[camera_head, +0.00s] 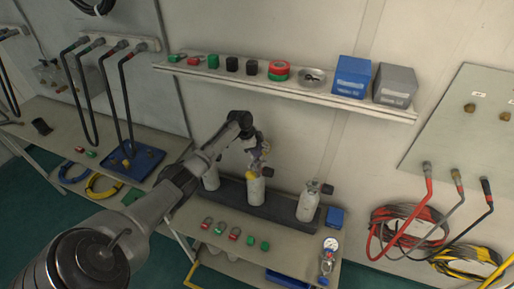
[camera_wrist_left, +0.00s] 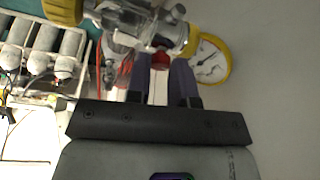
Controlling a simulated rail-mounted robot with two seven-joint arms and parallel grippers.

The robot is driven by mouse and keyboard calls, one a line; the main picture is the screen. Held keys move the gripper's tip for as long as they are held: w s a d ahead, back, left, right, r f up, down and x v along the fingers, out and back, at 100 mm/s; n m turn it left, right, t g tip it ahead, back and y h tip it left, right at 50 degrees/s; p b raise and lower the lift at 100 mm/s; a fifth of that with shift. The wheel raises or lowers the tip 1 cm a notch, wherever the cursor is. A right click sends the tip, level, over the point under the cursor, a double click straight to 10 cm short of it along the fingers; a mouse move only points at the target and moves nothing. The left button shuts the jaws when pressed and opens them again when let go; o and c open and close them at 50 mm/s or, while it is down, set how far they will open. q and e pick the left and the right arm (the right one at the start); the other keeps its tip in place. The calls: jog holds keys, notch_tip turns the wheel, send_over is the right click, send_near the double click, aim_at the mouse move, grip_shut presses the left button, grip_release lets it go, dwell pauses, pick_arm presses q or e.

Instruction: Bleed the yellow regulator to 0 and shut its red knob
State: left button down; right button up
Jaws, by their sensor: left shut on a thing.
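The yellow regulator has a silver body (camera_wrist_left: 145,22) and a yellow-rimmed gauge (camera_wrist_left: 209,60) with a white dial. The dial's needle is too small to read surely. Its red knob (camera_wrist_left: 160,61) sits between my left fingertips (camera_wrist_left: 160,72), and the gripper is shut on it. In the head view my left gripper (camera_head: 257,148) is at the top of the middle grey cylinder (camera_head: 256,192). A bit of yellow (camera_head: 250,172) shows there, and the arm and gripper hide most of the regulator. My right gripper is out of view.
Other cylinders stand left (camera_head: 211,178) and right (camera_head: 308,204) in the dark rack. Several red and green items lie on the bench in front. A shelf (camera_head: 225,76) with blue (camera_head: 351,77) and grey boxes runs above. Hoses hang at the right.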

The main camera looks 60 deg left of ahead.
pick_arm(q)
jog(key=n+y+p, duration=0.1)
jog(key=n+p, duration=0.2)
jog(key=p, duration=0.1)
jog(key=n+y+p, duration=0.1)
jog(key=n+p, duration=0.3)
jog(key=d+n+y+p, duration=0.1)
jog(key=n+y+p, duration=0.1)
jog(key=p, duration=0.3)
jog(key=shift+r+n+t, duration=0.25)
jog(key=shift+n+t, duration=0.15)
jog(key=shift+n, duration=0.5)
jog(key=shift+n+y+p, duration=0.3)
jog(key=shift+n+p, duration=0.3)
jog(key=shift+n, duration=0.2)
jog(key=n+g+p, duration=0.1)
jog(key=n, duration=0.1)
jog(key=shift+f+n+y, duration=0.1)
jog(key=shift+n+y, duration=0.3)
jog(key=shift+w+d+f+n+g+y+p, duration=0.1)
jog(key=shift+n+g+y+p, duration=0.25)
jog(key=shift+n, duration=0.75)
jog(key=shift+n+g+y, duration=0.25)
jog(key=shift+n+g, duration=0.1)
jog(key=shift+n, duration=0.85)
jog(key=c, duration=1)
grip_release()
